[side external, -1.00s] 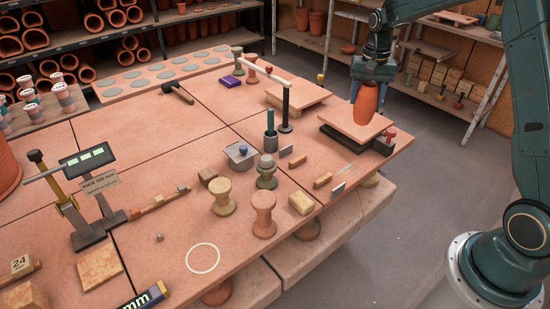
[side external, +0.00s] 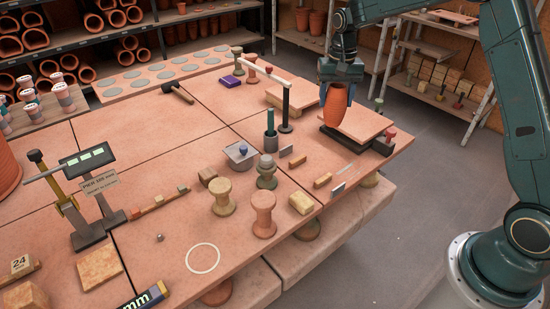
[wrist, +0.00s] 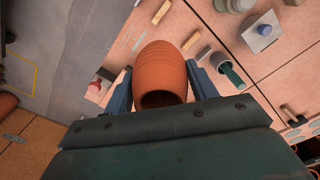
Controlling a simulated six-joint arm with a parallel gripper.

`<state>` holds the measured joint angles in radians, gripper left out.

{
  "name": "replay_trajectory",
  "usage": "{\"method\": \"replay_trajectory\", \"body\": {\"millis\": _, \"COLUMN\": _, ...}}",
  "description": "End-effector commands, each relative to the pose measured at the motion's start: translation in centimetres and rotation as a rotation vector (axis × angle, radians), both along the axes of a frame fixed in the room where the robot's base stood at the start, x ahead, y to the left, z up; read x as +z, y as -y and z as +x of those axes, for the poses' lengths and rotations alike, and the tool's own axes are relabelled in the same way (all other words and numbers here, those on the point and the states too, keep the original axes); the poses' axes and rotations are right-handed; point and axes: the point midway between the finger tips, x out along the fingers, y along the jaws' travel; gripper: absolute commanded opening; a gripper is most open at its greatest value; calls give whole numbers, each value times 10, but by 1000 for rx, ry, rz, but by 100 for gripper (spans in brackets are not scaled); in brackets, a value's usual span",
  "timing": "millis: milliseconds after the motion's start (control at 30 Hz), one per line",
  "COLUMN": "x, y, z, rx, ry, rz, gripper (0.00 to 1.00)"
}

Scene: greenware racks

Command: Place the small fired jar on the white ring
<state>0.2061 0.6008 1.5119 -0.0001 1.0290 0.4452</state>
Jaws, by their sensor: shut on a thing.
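The small fired jar (side external: 335,104) is orange terracotta. It hangs upright in my gripper (side external: 338,84), above the left part of the pinkish board (side external: 362,124) at the right end of the table. In the wrist view the jar (wrist: 161,72) sits between the two blue fingers of my gripper (wrist: 160,88), which are shut on it. The white ring (side external: 203,258) lies flat on the front of the table, far to the left and nearer the camera, and is empty. The ring does not show in the wrist view.
A tall post with a white arm (side external: 286,105) stands just left of the jar. Spool-shaped stands (side external: 263,214), small blocks and a green-topped stand (side external: 266,172) stand between the jar and the ring. A scale (side external: 88,190) is left of the ring. The table close around the ring is clear.

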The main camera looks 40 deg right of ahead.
Motion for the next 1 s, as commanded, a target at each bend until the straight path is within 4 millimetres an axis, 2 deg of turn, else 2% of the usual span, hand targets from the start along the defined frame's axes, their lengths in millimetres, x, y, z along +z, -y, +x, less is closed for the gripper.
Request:
{"method": "replay_trajectory", "body": {"millis": 33, "x": 0, "y": -19, "z": 9, "rx": 46, "ry": 2, "rz": 0, "gripper": 28}}
{"method": "replay_trajectory", "body": {"millis": 200, "x": 1, "y": -77, "z": 29, "rx": 186, "ry": 2, "rz": 0, "gripper": 28}}
{"method": "replay_trajectory", "body": {"millis": 500, "x": 2, "y": -186, "z": 47, "rx": 434, "ry": 2, "rz": 0, "gripper": 28}}
{"method": "replay_trajectory", "body": {"millis": 733, "x": 2, "y": -274, "z": 43, "rx": 622, "ry": 1, "rz": 0, "gripper": 28}}
{"method": "replay_trajectory", "body": {"millis": 1000, "x": 2, "y": -374, "z": 21, "rx": 839, "ry": 1, "rz": 0, "gripper": 28}}
